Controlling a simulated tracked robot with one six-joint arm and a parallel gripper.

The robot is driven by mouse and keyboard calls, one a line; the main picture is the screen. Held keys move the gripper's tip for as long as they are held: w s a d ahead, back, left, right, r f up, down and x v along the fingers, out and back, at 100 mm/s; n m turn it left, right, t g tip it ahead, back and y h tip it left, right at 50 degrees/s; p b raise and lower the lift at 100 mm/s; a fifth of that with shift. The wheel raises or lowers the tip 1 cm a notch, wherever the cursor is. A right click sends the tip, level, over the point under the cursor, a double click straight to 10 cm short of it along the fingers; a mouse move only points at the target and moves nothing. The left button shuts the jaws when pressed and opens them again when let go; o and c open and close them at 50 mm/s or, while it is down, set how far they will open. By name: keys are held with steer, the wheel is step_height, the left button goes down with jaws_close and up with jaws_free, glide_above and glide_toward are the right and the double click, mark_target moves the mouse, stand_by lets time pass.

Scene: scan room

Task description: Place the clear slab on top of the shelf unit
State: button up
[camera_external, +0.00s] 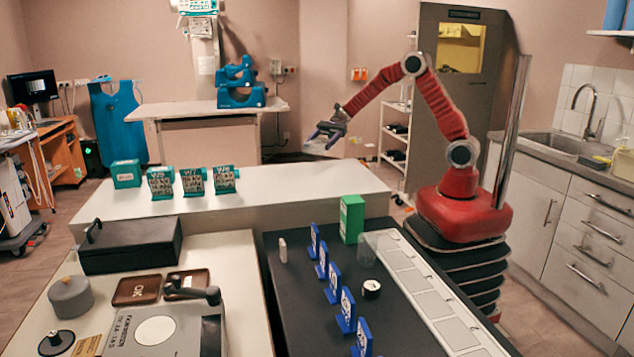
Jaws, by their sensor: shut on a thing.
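My gripper (324,134) is raised above the far part of the white-topped bench, left of my arm's base. It is shut on a pale, see-through-looking piece, which I take as the clear slab (318,147); its outline is faint and partly hidden by the fingers. A white open shelf unit (396,133) with several levels stands behind my arm, beside the grey door. The slab is apart from it, to its left in the picture. The unit's top is partly hidden by my arm.
The white bench (290,190) holds several teal boxes (190,181). On the black table (300,300) stand a green box (351,219), blue signs (335,283) and a faint see-through block (384,241). A sink counter (570,155) is at right.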

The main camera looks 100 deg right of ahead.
steer(key=shift+w+d+r, duration=0.25)
steer(key=shift+w+d, duration=0.05)
steer(key=shift+w, duration=0.1)
glide_above(317, 172)
steer(key=shift+s+d+f, duration=0.1)
steer(key=shift+f, duration=1.5)
steer(key=shift+s+d+f, duration=0.1)
steer(key=shift+f, duration=1.5)
steer(key=shift+f, duration=1.85)
steer(key=o, duration=1.5)
steer(key=shift+f, duration=0.1)
steer(key=shift+c, duration=0.2)
